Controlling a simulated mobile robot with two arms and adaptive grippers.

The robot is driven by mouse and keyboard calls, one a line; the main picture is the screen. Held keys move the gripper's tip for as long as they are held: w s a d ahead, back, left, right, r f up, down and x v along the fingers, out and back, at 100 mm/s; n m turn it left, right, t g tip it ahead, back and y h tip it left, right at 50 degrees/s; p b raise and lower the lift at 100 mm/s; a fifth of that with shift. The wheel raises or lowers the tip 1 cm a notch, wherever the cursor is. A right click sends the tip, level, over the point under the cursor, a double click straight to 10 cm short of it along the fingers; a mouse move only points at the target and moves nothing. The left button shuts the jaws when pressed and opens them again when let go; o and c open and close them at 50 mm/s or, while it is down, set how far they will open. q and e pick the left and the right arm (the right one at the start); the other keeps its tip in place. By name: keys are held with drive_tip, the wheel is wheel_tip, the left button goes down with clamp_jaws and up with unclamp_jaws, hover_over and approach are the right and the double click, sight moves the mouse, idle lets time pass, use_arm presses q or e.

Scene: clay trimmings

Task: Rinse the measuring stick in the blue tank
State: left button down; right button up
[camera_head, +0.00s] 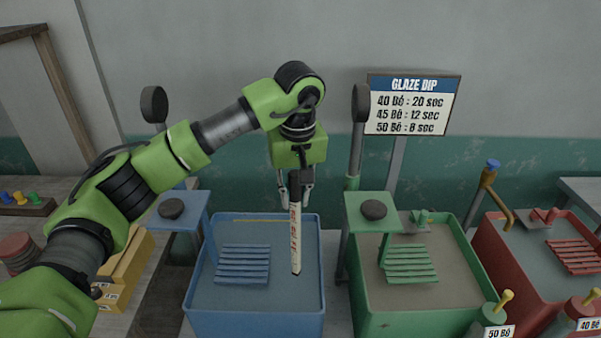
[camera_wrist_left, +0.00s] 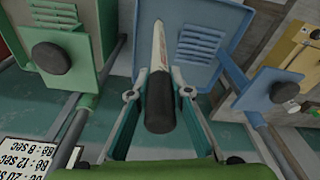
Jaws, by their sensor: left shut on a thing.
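The measuring stick (camera_head: 295,240) is pale with dark markings and a black top end. It hangs nearly upright over the right part of the blue tank (camera_head: 314,300). My left gripper (camera_head: 296,190) is shut on the stick near its black end, above the tank. In the head view the stick's lower tip shows in front of the tank's grey-blue liquid; I cannot tell whether it touches it. In the left wrist view the black end (camera_wrist_left: 159,105) is between the fingers, and the stick (camera_wrist_left: 158,48) points toward the blue tank (camera_wrist_left: 190,15). My right gripper is not in view.
A blue slatted rack (camera_head: 243,265) sits in the blue tank. A green tank (camera_head: 470,270) and a red tank (camera_head: 510,250) stand to the right. Posts with dark round pads rise near the tanks. A glaze sign (camera_head: 413,104) stands behind. Yellow boxes (camera_head: 125,268) are at left.

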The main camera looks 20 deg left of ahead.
use_arm(q)
drive_tip(key=shift+w+f, duration=0.15)
drive_tip(key=shift+w, duration=0.05)
drive_tip(key=f+b, duration=0.2)
drive_tip(key=f, duration=0.1)
drive_tip(key=shift+s+f, duration=0.15)
drive_tip(key=shift+s, duration=0.25)
drive_tip(key=b, duration=0.4)
hover_over(296, 274)
drive_tip(key=w, duration=0.1)
drive_tip(key=f, duration=0.5)
drive_tip(key=shift+w+a+f, duration=0.15)
drive_tip(key=shift+w+f, duration=0.05)
wheel_tip(296, 274, down, 17)
drive_tip(key=b, duration=1.2)
drive_tip(key=shift+r+b, duration=0.1)
drive_tip(key=shift+b, duration=0.3)
drive_tip(key=shift+f+b, duration=0.7)
drive_tip(key=shift+f, duration=0.25)
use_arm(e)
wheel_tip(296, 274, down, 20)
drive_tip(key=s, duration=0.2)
use_arm(q)
drive_tip(key=shift+f+b, duration=0.75)
drive_tip(key=shift+f, duration=0.25)
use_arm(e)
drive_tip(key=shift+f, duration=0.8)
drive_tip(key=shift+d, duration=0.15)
